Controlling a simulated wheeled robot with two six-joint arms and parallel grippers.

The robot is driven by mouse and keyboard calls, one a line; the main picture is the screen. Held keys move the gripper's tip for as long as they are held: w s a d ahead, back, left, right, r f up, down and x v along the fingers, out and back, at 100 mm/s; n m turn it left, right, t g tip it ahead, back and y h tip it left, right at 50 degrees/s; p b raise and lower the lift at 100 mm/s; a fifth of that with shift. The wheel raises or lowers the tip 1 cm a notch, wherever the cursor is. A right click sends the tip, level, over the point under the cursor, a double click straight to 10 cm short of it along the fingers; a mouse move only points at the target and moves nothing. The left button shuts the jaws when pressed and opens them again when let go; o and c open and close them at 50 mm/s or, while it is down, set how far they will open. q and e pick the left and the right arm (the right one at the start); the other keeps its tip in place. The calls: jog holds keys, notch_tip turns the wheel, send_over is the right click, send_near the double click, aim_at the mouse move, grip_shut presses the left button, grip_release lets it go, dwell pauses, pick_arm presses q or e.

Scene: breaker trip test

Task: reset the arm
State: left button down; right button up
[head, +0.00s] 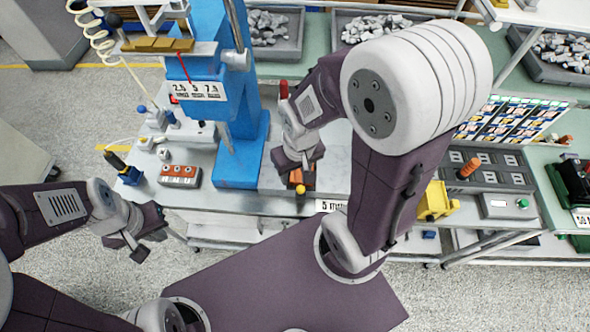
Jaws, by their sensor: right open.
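My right gripper (301,165) is open and hangs over the workbench, just right of the blue stand (239,150). Below it is an orange part with a yellow knob (300,190), partly hidden by the gripper; I cannot tell whether they touch. My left gripper (140,248) looks open and empty in front of the bench, at the lower left. The blue stand carries a scale label (196,90) reading 2.5, 5 and 7.5, with a red pointer line above it. A beam with brass blocks (157,45) sits on top. Which part the task calls the arm is not clear.
A small box with orange tops (179,175) and a blue-based tool (128,172) stand left. Grey bins of metal pieces (273,30) line the back. A grey panel (500,165) and yellow part (436,203) lie right. My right arm hides the bench middle.

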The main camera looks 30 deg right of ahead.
notch_tip(320, 180, down, 3)
jog(key=b, duration=0.3)
jog(key=shift+w, duration=0.15)
dwell(0.9)
